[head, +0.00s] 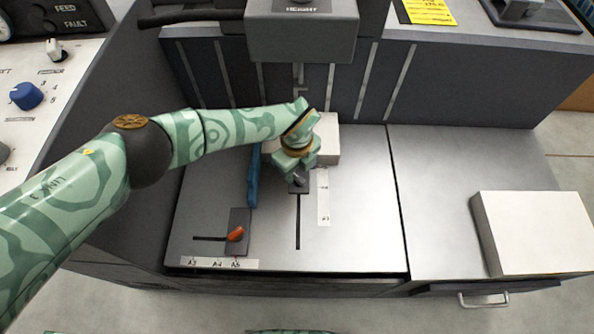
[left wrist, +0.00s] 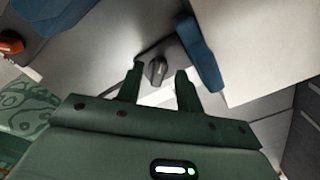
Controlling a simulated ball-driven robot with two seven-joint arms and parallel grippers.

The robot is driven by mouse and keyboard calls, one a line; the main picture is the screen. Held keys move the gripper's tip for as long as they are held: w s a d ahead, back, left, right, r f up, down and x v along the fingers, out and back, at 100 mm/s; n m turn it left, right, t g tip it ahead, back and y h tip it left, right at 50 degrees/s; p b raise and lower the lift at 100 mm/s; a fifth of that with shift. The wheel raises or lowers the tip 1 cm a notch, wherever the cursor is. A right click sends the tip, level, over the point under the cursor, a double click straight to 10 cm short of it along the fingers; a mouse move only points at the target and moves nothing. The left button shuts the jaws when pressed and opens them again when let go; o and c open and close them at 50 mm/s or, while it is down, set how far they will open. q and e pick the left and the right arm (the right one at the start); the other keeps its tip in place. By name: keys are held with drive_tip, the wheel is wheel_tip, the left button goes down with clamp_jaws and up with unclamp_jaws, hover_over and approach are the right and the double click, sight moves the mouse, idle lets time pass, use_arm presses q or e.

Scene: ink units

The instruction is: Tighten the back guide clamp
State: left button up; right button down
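The back guide clamp is a dark knob on a small plate (head: 299,187) at the far end of a slot in the grey metal tray (head: 350,230). My left gripper (head: 298,177) is right above it, pointing down, and partly hides it. In the left wrist view the dark knob (left wrist: 157,70) shows between and just beyond the two fingers of the left gripper (left wrist: 160,75). The fingers are apart, with a gap around the knob; I cannot tell whether either touches it. My right gripper is not in view.
A blue upright guide (head: 253,178) stands left of my gripper. An orange-red knob (head: 236,234) sits on a dark plate at the tray's front left. A white block (head: 327,138) lies behind the gripper. A grey housing (head: 303,35) overhangs the back. A white stack (head: 535,230) stands right.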

use_arm(q)
drive_tip(key=shift+f, duration=0.8)
clamp_jaws()
